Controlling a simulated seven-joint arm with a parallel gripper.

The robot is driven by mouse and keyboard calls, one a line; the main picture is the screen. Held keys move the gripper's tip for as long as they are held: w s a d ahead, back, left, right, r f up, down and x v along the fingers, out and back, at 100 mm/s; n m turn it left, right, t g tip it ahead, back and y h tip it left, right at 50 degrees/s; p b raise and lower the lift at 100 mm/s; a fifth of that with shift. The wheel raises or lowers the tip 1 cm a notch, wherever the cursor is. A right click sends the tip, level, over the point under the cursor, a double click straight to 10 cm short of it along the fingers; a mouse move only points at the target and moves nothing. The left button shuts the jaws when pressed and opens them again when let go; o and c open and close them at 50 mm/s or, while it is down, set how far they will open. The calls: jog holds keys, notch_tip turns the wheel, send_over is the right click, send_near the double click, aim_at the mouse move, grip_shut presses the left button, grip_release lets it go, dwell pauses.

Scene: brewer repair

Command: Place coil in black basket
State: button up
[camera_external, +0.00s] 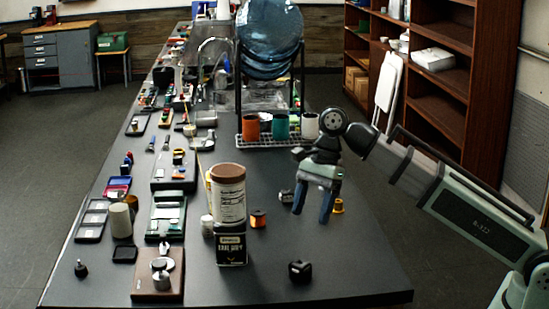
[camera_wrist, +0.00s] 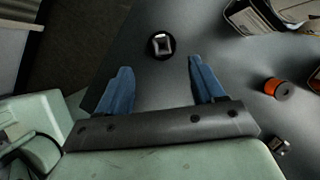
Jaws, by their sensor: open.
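My gripper (camera_external: 311,216) is open and empty above the right part of the dark table, its two blue fingers pointing down. In the wrist view the fingers (camera_wrist: 160,66) are spread apart. A small black rounded piece (camera_external: 300,271) lies near the table's front; in the wrist view it has a silvery middle (camera_wrist: 160,44) and shows just beyond the fingertips. An orange spool (camera_external: 258,218), coil-like, stands left of my gripper and also shows in the wrist view (camera_wrist: 280,89). I cannot tell which piece is the coil. A small black open tray (camera_external: 124,254), possibly the basket, lies at left.
A brown-topped canister (camera_external: 228,195) stands behind a dark tin (camera_external: 231,247), left of my gripper. Cups (camera_external: 281,126) stand on a rack behind. Trays and tools crowd the left; the front right is mostly clear.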

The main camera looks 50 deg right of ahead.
jog(key=shift+v, duration=0.9)
jog(key=shift+o, duration=0.2)
